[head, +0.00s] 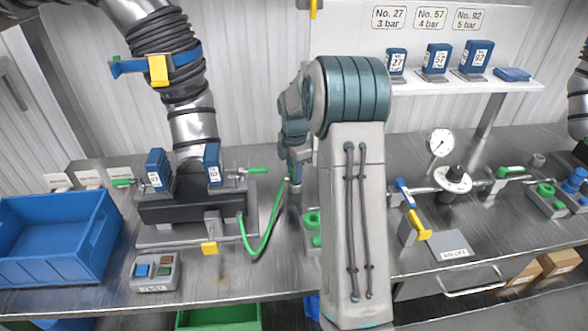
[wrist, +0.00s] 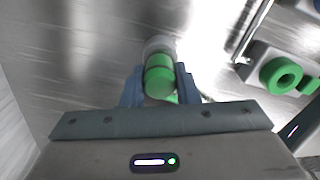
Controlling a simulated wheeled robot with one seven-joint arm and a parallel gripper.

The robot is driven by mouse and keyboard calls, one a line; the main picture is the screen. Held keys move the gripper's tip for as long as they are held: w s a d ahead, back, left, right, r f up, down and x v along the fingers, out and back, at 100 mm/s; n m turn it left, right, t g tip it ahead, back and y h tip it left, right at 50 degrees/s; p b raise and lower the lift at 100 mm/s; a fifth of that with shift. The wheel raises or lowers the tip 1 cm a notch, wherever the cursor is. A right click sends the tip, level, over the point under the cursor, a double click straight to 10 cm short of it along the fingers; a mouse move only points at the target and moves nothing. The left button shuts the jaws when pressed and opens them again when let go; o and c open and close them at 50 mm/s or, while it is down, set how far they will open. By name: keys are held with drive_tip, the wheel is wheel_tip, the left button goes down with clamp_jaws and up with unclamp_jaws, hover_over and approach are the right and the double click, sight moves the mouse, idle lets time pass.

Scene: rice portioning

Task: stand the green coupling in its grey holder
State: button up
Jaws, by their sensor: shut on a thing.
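The green coupling (wrist: 159,80) is a short round piece between the blue fingers of my gripper (wrist: 160,88), with a pale grey end beyond it. My gripper (head: 294,174) is shut on it above the bench, left of my big arm link in the head view. A green hose (head: 268,240) runs up toward my gripper; the coupling itself is hard to make out there. A grey block (wrist: 262,57) with a green ring (wrist: 281,75), likely the holder, lies to the right in the wrist view. In the head view the green ring (head: 312,219) shows partly behind my arm.
A dark machine (head: 190,205) with blue tags stands left of my gripper. A blue bin (head: 55,240) and a button box (head: 155,271) are further left. A gauge (head: 440,142) and pipework with a yellow-handled valve (head: 418,225) stand on the right. Bench around the gripper is partly clear.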

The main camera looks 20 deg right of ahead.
idle(0.3)
drive_tip(key=o, duration=1.6)
drive_tip(key=shift+f, duration=0.1)
drive_tip(key=shift+r+p, duration=3.35)
drive_tip(key=shift+r, duration=1.2)
